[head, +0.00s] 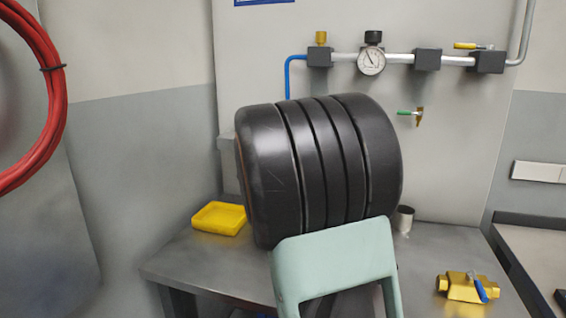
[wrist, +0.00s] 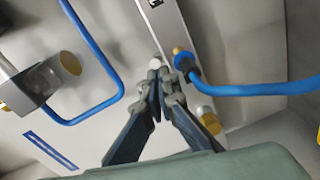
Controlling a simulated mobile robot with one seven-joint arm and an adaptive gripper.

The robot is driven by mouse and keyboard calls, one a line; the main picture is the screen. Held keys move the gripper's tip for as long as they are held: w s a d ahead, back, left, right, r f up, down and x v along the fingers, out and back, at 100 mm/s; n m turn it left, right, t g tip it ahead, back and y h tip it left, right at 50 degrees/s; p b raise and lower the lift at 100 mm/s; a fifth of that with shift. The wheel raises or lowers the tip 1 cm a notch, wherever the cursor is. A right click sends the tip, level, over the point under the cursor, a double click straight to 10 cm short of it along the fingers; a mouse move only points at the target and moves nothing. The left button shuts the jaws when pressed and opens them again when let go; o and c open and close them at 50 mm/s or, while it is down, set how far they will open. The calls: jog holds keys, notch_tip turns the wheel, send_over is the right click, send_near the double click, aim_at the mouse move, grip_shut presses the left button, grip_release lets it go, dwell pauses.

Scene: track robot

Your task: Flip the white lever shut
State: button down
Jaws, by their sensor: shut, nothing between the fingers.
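My gripper (wrist: 163,85) shows in the wrist view with its two dark fingers drawn together and nothing held between them. A small white rounded piece (wrist: 155,62) shows right at the fingertips; it may be the end of the white lever, but I cannot tell for sure. A brass fitting with a blue collar (wrist: 183,62) sits just right of the fingertips, close to or touching them. In the head view my gripper is not clearly seen and no white lever shows; a large dark ribbed shape (head: 320,165) hides the middle of the wall.
The wall pipe carries a gauge (head: 371,61) and a yellow-handled valve (head: 467,45). A green-handled tap (head: 410,114) is below. On the bench are a yellow tray (head: 219,218), a metal cup (head: 404,219) and a brass valve with blue handle (head: 466,287). A blue tube (wrist: 250,89) passes right of the fingers.

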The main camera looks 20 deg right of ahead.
jog(key=shift+s+d+f+n+t+y+b, duration=0.35)
jog(key=shift+n+t+y+b, duration=0.35)
jog(key=shift+b, duration=1.75)
jog(key=shift+d+r+b, duration=0.1)
jog(key=shift+b, duration=0.4)
jog(key=shift+s+b, duration=0.1)
jog(key=shift+b, duration=0.4)
jog(key=shift+s+d+r+b, duration=0.1)
jog(key=shift+s+d+b, duration=0.1)
jog(key=shift+d+b, duration=0.75)
jog(key=shift+s+d+r+b, duration=0.1)
jog(key=shift+s+d+b, duration=0.25)
jog(key=shift+b, duration=1.1)
jog(key=shift+s+d+r+b, duration=0.1)
jog(key=shift+d+b, duration=0.7)
jog(key=shift+b, duration=0.4)
jog(key=shift+d, duration=0.15)
